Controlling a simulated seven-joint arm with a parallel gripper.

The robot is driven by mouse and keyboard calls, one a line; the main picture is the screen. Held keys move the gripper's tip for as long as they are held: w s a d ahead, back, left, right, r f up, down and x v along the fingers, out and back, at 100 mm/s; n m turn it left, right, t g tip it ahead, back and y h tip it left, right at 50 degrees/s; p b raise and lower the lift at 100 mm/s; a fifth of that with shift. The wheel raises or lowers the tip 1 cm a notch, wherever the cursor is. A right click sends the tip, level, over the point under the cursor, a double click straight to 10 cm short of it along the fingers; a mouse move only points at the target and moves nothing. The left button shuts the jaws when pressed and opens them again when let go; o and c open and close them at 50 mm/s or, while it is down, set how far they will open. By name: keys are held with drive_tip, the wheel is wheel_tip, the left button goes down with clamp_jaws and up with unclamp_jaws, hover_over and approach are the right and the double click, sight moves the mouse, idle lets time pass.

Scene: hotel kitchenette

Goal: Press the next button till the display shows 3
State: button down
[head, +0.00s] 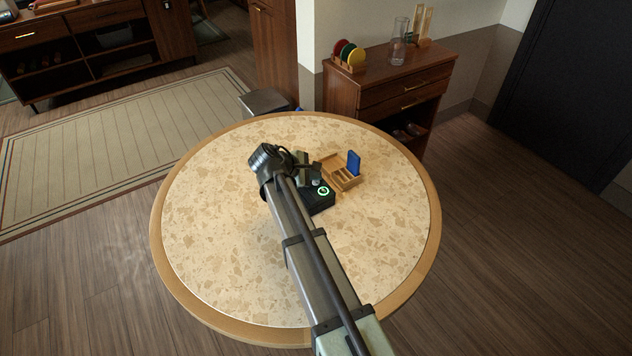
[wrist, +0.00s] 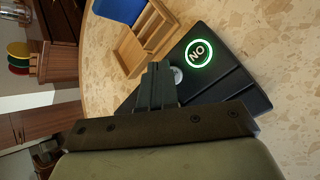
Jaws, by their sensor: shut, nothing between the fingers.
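A black wedge-shaped device (head: 322,204) stands on the round table and also shows in the wrist view (wrist: 236,92). A glowing green ring (wrist: 198,54) on it encloses letters that look like "NO" or "ON" turned over; I see no digit. A small round grey button (wrist: 177,75) sits on the device beside the ring. My gripper (wrist: 160,70) is shut and empty, its fingertips right beside the grey button; I cannot tell whether they touch it. In the head view my arm and gripper hide part of the device.
A wooden compartment box (head: 343,180) with a blue card-like piece (head: 354,163) stands close to the device. The rest of the speckled round table (head: 222,226) is clear. A wooden cabinet (head: 385,85) with a glass carafe (head: 398,42) stands behind it.

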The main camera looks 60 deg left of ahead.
drive_tip(key=shift+d+f, duration=0.1)
drive_tip(key=shift+f, duration=0.65)
idle(0.8)
drive_tip(key=shift+r, duration=0.1)
idle(0.5)
drive_tip(key=shift+s+a+r, duration=0.1)
drive_tip(key=shift+a+r, duration=0.25)
drive_tip(key=shift+r, duration=0.25)
drive_tip(key=shift+d+r, duration=0.1)
drive_tip(key=shift+r, duration=0.15)
drive_tip(key=shift+r, duration=2.45)
idle(0.6)
wheel_tip(320, 180, up, 4)
hover_over(313, 183)
drive_tip(key=shift+d+r, duration=0.15)
